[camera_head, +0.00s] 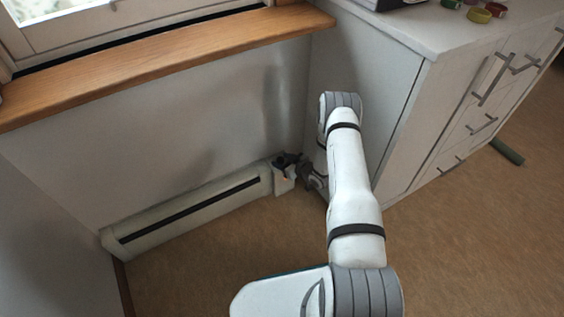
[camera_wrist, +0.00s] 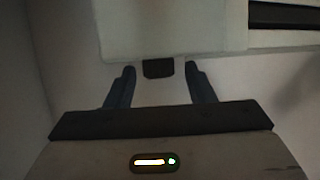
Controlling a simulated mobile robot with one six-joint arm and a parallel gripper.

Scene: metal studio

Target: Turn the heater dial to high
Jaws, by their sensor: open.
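The heater (camera_head: 190,218) is a long white baseboard unit low on the wall under the window, with a dark slot along its front. Its right end is next to my gripper (camera_head: 284,162), which partly covers it. In the wrist view the heater's white end (camera_wrist: 172,28) fills the top. A small dark block, seemingly the dial (camera_wrist: 158,68), sticks out below it. My gripper (camera_wrist: 159,72) is open, with one dark finger on each side of the dial. Gaps show between the fingers and the dial. The dial's setting marks cannot be seen.
A white cabinet (camera_head: 365,105) with drawers stands close on the right of my arm. A wooden window sill (camera_head: 170,60) juts out above the heater. The brown floor (camera_head: 200,275) in front of the heater is clear. A green cylinder (camera_head: 507,151) lies by the cabinet.

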